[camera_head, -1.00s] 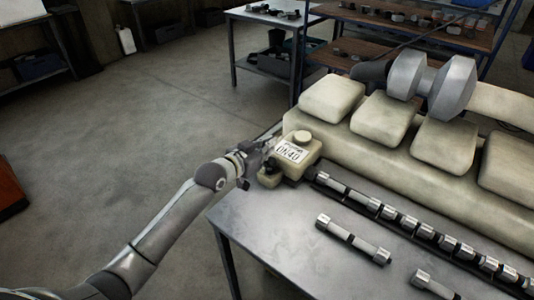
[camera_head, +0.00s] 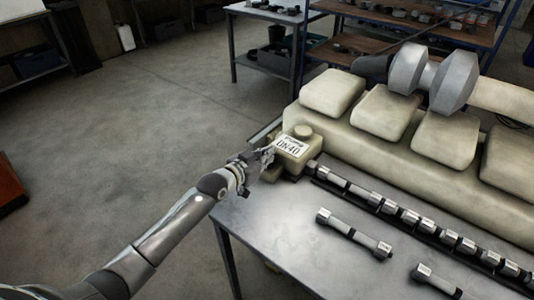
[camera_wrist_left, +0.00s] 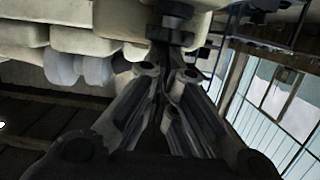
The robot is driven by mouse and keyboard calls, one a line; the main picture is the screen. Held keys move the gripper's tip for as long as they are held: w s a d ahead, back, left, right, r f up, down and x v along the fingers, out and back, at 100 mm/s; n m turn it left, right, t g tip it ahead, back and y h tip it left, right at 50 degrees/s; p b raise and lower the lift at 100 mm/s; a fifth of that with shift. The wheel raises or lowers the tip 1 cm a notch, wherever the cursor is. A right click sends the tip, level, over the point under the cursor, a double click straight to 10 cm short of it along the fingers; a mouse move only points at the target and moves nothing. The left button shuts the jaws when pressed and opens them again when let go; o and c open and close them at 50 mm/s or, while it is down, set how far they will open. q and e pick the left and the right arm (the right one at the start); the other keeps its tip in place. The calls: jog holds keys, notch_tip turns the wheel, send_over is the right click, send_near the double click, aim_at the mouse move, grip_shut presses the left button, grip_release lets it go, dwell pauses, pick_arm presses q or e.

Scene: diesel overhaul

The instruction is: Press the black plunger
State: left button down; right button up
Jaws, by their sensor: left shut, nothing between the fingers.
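The black plunger (camera_wrist_left: 172,28) shows in the left wrist view, just beyond my fingertips. It sticks out of a cream housing and has a wider dark head. In the head view it is hard to make out, being small, dark and partly behind my gripper. The cream box with the "DN40" label (camera_head: 290,147) and a round cap stands at the near left end of the engine block. My left gripper (camera_head: 266,155) is shut and empty, at the left face of this box; its fingers also show in the left wrist view (camera_wrist_left: 163,72). Contact with the plunger cannot be told. My right gripper is out of view.
The grey metal table (camera_head: 270,225) carries the cream engine block (camera_head: 375,160) to the right. A row of metal pins (camera_head: 388,207) runs along its front, with loose pins (camera_head: 352,233) nearer. Open floor lies left of the table. Shelves and benches stand behind.

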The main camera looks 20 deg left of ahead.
pick_arm(q)
jog(key=shift+f, duration=0.25)
notch_tip(320, 180, up, 5)
jog(key=p, duration=0.4)
jog(key=b+v, duration=0.2)
jog(key=v, duration=0.8)
jog(key=shift+f+b, duration=0.35)
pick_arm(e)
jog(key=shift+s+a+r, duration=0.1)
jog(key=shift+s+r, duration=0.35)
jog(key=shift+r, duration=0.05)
pick_arm(q)
jog(key=shift+d, duration=0.1)
